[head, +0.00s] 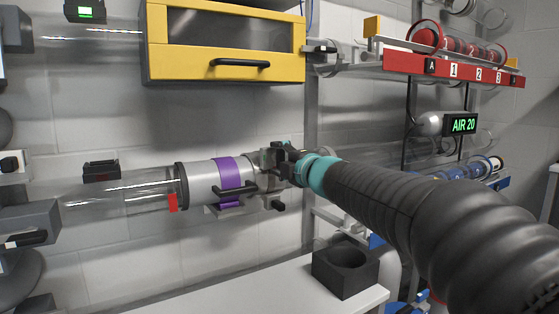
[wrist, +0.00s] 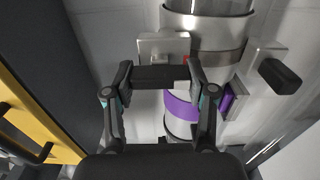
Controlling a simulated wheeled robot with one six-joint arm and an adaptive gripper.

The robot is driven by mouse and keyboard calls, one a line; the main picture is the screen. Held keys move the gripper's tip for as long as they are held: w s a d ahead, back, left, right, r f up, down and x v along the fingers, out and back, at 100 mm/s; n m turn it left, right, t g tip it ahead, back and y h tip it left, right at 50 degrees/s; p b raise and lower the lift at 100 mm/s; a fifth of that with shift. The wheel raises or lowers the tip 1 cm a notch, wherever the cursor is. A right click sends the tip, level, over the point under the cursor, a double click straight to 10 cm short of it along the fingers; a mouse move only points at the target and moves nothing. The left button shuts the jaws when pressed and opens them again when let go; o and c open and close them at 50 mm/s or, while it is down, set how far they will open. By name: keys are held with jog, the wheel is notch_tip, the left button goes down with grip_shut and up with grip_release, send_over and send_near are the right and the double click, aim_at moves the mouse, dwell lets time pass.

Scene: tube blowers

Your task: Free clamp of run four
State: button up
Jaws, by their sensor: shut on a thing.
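A horizontal tube run (head: 120,186) crosses the wall, with a grey metal sleeve (head: 202,183) carrying a purple band (head: 230,180). No run number is readable on it. My gripper (head: 283,160) is at the right end of this sleeve. In the wrist view, my gripper (wrist: 160,82) has its two fingers closed on the ends of a dark bar-shaped clamp handle (wrist: 160,73). The handle is beside the metal clamp band (wrist: 203,32) around the tube. The purple band (wrist: 183,106) shows behind the fingers. My fingers hide part of the clamp in the head view.
A yellow cabinet (head: 220,72) hangs above the tube. A black knob (wrist: 280,76) sticks out right of the clamp in the wrist view. A black holder (head: 345,270) stands on the white bench (head: 250,290). A red rack (head: 450,69) and an AIR 20 display (head: 463,125) are at right.

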jog(key=o, duration=1.2)
jog(key=shift+c, duration=0.2)
jog(key=v, duration=1.2)
